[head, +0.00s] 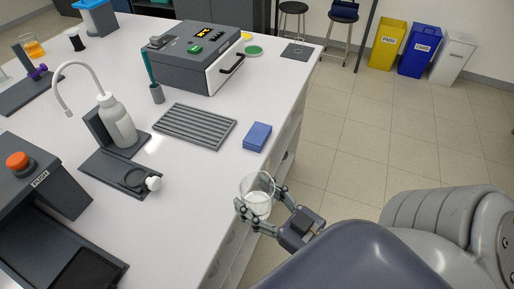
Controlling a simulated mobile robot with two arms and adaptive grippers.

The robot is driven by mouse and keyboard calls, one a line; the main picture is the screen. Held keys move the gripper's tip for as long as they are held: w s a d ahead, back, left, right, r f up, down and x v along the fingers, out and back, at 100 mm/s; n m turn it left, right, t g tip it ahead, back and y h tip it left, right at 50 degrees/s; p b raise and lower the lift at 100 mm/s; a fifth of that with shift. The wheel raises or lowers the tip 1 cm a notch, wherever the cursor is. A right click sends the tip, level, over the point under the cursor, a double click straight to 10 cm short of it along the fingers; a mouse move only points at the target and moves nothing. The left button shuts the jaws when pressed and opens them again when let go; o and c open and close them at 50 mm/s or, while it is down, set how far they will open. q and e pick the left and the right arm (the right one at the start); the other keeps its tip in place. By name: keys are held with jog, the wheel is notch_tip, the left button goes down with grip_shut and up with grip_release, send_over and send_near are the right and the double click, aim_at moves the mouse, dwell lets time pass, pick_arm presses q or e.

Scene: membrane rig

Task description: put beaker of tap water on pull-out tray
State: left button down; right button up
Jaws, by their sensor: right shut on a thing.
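My right gripper (260,200) is shut on a clear glass beaker (257,184), which looks partly filled with clear liquid. It holds the beaker upright just off the right edge of the white bench, and the fingers partly hide its lower part. No tray can be clearly made out as pulled out. A grey box device (187,52) at the back has a white front panel (225,71) with a dark handle, and that front looks closed. My left gripper is not in view.
On the white bench (205,170), a blue box (257,136) lies near the right edge beside a ribbed grey rack (195,126). A wash bottle (118,122) stands farther left. A dark device with an orange knob (19,161) is at lower left. Bins (419,50) stand on the floor.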

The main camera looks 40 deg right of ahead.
aim_at(244, 190)
dwell(0.4)
jog(key=shift+w+a+r+m+t+h, duration=0.15)
jog(key=shift+w+a+r+m+h, duration=0.3)
jog(key=shift+w+h, duration=0.15)
jog(key=shift+w+a+r+m+t+h, duration=0.15)
jog(key=shift+w+a+r+m+h, duration=0.25)
jog(key=shift+w+h, duration=0.15)
jog(key=shift+w+a+r+m+h, duration=0.25)
jog(key=shift+w+r+h, duration=0.1)
jog(key=shift+w+h, duration=0.1)
jog(key=shift+w+a+r+m+h, duration=0.2)
jog(key=shift+w+r+h, duration=0.1)
jog(key=shift+w+r, duration=0.1)
jog(key=shift+f, duration=0.1)
